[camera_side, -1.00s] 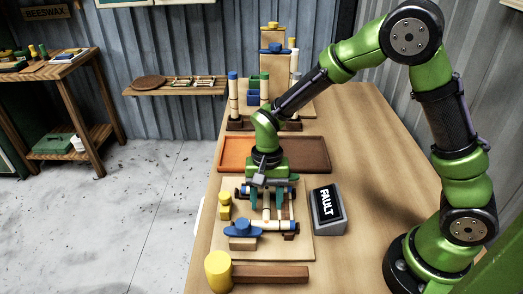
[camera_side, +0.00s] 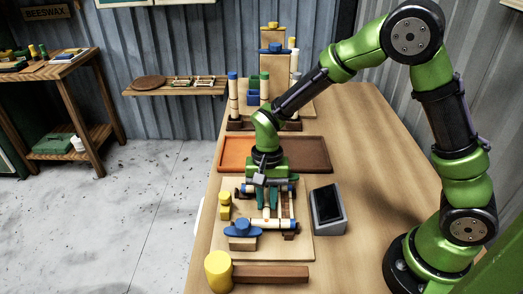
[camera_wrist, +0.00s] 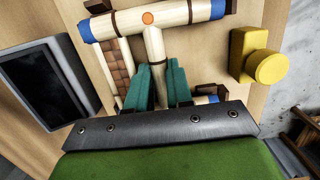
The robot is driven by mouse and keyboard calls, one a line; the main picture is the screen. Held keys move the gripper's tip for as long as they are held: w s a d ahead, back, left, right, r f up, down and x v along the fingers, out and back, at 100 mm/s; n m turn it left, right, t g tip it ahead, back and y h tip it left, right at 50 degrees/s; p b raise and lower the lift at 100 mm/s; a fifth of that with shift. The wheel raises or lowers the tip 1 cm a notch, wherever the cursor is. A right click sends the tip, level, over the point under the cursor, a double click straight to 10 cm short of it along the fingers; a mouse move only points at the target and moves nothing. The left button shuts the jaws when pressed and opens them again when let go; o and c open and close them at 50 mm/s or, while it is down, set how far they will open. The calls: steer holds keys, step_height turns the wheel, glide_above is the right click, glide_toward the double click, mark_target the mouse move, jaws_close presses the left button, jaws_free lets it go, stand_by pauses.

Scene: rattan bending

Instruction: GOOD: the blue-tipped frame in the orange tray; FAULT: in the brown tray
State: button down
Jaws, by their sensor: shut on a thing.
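The blue-tipped frame (camera_side: 266,224) is a pale rattan piece lying over the tan board (camera_side: 302,250). In the wrist view its crossbar (camera_wrist: 165,22) has blue ends, dark bindings and an orange dot, and a stem runs from it toward my gripper. My gripper (camera_side: 267,212) points down over the board; in the wrist view its teal fingers (camera_wrist: 160,82) are shut on the stem. Beyond the board, the orange tray (camera_side: 235,152) and the brown tray (camera_side: 313,155) lie side by side, both with no contents visible. The display (camera_side: 327,204) right of the board is dark.
A blue-knobbed clamp (camera_side: 242,230) and a yellow piece (camera_side: 224,205) sit on the board. A mallet with a yellow head (camera_side: 218,271) lies in front. Upright coloured posts (camera_side: 233,95) stand behind the trays. The table's right side is clear up to my base.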

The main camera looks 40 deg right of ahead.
step_height(320, 180, up, 8)
steer(key=shift+f, duration=0.1)
steer(key=w+d+r, duration=0.1)
steer(key=d, duration=0.1)
glide_above(301, 154)
step_height(301, 154, down, 4)
steer(key=shift+w+d+f, duration=0.1)
steer(key=shift+f, duration=1.55)
steer(key=shift+w+d+f, duration=0.1)
steer(key=shift+f, duration=1.5)
steer(key=shift+f, duration=0.15)
steer(key=c, duration=0.9)
jaws_free()
steer(key=shift+c, duration=0.2)
steer(key=shift+s, duration=0.1)
